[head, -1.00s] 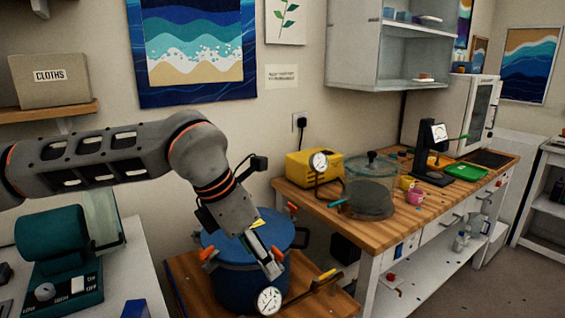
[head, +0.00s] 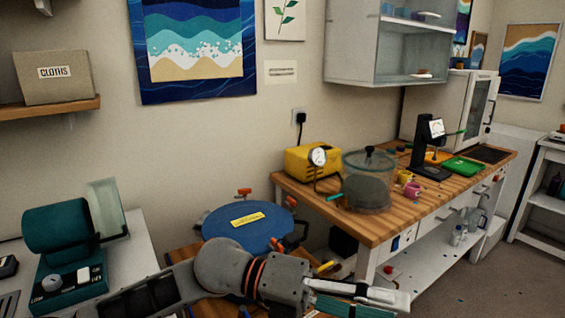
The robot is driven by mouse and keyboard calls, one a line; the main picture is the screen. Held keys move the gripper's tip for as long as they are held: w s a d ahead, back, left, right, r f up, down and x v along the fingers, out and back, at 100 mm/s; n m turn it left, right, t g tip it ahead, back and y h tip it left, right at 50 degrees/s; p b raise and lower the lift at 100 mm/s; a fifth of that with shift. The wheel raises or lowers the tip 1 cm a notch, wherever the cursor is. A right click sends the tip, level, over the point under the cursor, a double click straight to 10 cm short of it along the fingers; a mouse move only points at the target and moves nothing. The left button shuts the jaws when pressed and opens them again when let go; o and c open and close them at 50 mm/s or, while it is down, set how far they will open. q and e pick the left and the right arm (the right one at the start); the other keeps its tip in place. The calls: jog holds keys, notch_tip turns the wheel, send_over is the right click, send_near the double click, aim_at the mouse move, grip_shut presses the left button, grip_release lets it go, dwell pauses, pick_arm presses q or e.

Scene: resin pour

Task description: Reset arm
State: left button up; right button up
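My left gripper (head: 362,298) is low at the bottom centre of the head view. Its arm comes in from the lower left and the fingers point right. Nothing clearly shows held in it, but the finger gap is too unclear to judge. The blue lidded pot (head: 245,228) stands just behind my arm, with a yellow label on its lid and orange-handled clamps around its rim. My arm hides the pot's lower body and its gauge. My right gripper is not in view.
The wooden bench (head: 425,205) at right holds a yellow pump (head: 313,160), a clear chamber (head: 368,185), small cups, a dark stand with a dial (head: 432,150) and a green tray (head: 463,167). A teal machine (head: 62,250) stands at left.

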pick_arm(q)
jog(key=w+a+f+n+t+h, duration=0.1)
jog(key=w+a+n+t+h, duration=0.15)
jog(key=w+n+t, duration=0.4)
jog(key=w+a+f+n+t+h, duration=0.1)
jog(key=w+a+n+t+h, duration=0.2)
jog(key=n+t, duration=0.55)
jog(key=w+a+f+n+t+y, duration=0.3)
jog(key=a+f+n+t+y, duration=0.4)
jog(key=a+f+n+y, duration=0.55)
jog(key=s+a+f+n+g+y, duration=0.2)
jog(key=s+a+f+n, duration=0.2)
jog(key=f, duration=0.6)
jog(key=s+a+f+n+g+y, duration=0.2)
jog(key=s+a+f+n, duration=0.2)
jog(key=f, duration=0.6)
jog(key=s+a+f+n+g+y, duration=0.2)
jog(key=s+a+f+n+y, duration=0.1)
jog(key=s+a+f, duration=0.5)
notch_tip(320, 180, down, 2)
jog(key=shift+s+f+n+p, duration=0.2)
jog(key=shift+s+n+p, duration=0.25)
jog(key=shift+s+n, duration=0.35)
